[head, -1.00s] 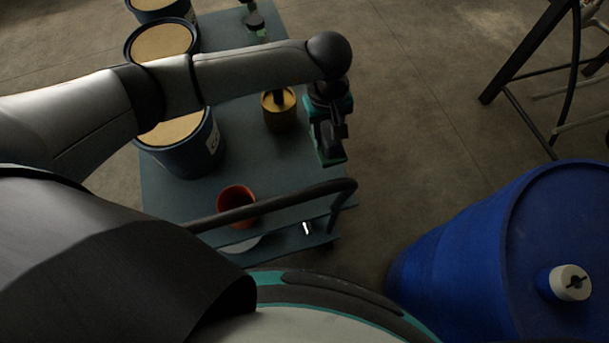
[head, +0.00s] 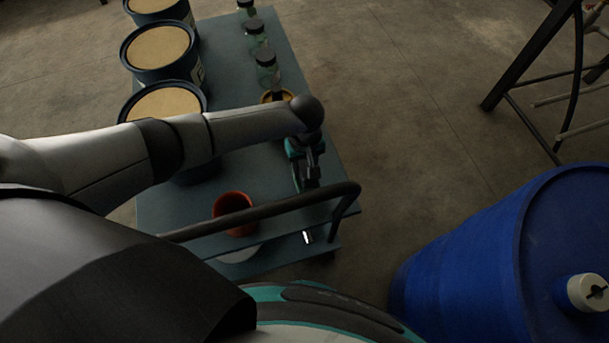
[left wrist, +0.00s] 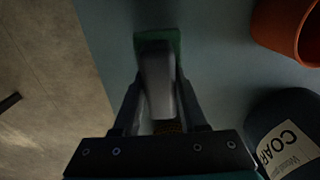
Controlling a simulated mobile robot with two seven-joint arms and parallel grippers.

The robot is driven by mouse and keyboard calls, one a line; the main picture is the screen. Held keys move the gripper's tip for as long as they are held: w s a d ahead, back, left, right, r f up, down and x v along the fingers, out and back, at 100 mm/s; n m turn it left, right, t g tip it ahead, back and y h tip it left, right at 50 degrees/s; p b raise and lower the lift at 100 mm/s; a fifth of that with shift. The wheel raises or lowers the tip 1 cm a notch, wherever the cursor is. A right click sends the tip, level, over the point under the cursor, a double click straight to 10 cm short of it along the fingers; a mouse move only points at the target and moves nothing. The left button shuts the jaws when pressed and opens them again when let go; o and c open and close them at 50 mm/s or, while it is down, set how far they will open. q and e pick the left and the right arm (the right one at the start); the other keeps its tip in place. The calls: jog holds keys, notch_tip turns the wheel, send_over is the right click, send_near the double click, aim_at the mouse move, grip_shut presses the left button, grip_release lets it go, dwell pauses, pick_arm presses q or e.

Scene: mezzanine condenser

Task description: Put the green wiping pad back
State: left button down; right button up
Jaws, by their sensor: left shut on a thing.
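My left gripper (head: 306,178) is over the right edge strip of the blue-grey cart top (head: 277,192), just behind the black push handle. In the left wrist view its fingers (left wrist: 160,115) are shut on a grey grip piece. The green wiping pad (left wrist: 173,36) shows at the far end of that piece, above or on the cart surface; I cannot tell if it touches. In the head view the pad cannot be made out. My right gripper is not in view.
An orange-red cup (head: 231,211) stands left of the gripper; it also shows in the left wrist view (left wrist: 285,28). Large tins (head: 160,50) line the cart's left side. Dark-lidded jars (head: 266,65) and a yellow container (head: 267,97) stand beyond. A blue drum (head: 480,240) is at right.

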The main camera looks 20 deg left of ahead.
aim_at(305, 165)
pick_arm(q)
notch_tip(305, 165, down, 4)
jog(key=shift+f+b, duration=0.1)
jog(key=shift+b, duration=0.65)
jog(key=shift+c, duration=2.2)
grip_release()
notch_tip(305, 165, up, 11)
jog(key=p, duration=0.3)
jog(key=shift+f+p, duration=0.1)
jog(key=shift+p, duration=0.25)
jog(key=shift+r, duration=0.7)
jog(key=shift+r, duration=0.1)
